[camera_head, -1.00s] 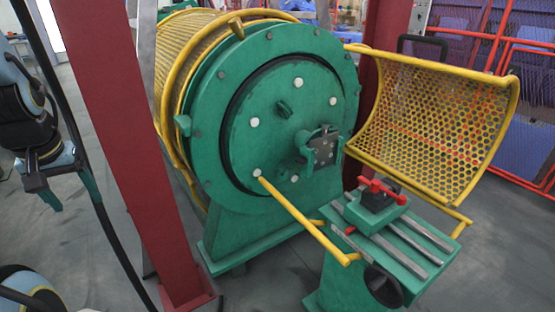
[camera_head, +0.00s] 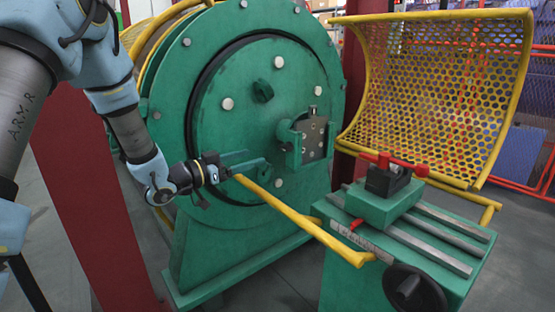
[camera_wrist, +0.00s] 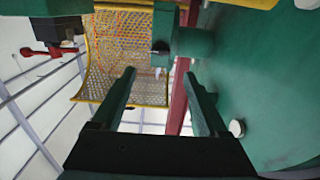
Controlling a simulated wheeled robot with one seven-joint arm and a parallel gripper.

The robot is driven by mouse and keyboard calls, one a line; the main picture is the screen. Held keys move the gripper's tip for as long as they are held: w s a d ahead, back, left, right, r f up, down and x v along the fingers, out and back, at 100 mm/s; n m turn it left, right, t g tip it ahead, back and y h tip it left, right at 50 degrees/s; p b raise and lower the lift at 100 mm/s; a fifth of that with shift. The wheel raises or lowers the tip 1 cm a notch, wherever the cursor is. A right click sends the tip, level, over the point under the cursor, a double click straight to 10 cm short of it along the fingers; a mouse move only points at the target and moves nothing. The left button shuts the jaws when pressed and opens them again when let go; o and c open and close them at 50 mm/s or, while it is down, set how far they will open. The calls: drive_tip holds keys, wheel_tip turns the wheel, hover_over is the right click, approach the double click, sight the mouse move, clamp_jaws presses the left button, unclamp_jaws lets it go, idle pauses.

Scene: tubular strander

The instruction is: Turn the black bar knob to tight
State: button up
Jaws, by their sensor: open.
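A black round knob (camera_head: 414,288), seemingly with a bar across its face, sits low on the near side of the green carriage (camera_head: 340,285). A pale strip with lettering (camera_head: 362,242) is on the carriage above and left of it; I cannot read it clearly. A small dark bar-shaped knob (camera_head: 263,91) also sits on the upper face of the green disc. My gripper (camera_head: 255,160) is open and empty in front of the disc, left of the carriage and well away from the round knob. In the wrist view its two green fingers (camera_wrist: 160,75) stand apart.
A yellow bar (camera_head: 305,222) runs between the disc and the carriage, close beside my gripper. A red-handled clamp block (camera_head: 390,178) tops the carriage. A yellow perforated guard (camera_head: 440,95) stands behind, and a red post (camera_head: 75,190) stands left. Floor shows at the lower right.

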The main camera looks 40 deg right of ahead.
sight(282, 148)
drive_tip(key=d, duration=1)
drive_tip(key=shift+s+d+r, duration=0.1)
drive_tip(key=shift+s+d, duration=0.15)
drive_tip(key=shift+c, duration=0.4)
clamp_jaws()
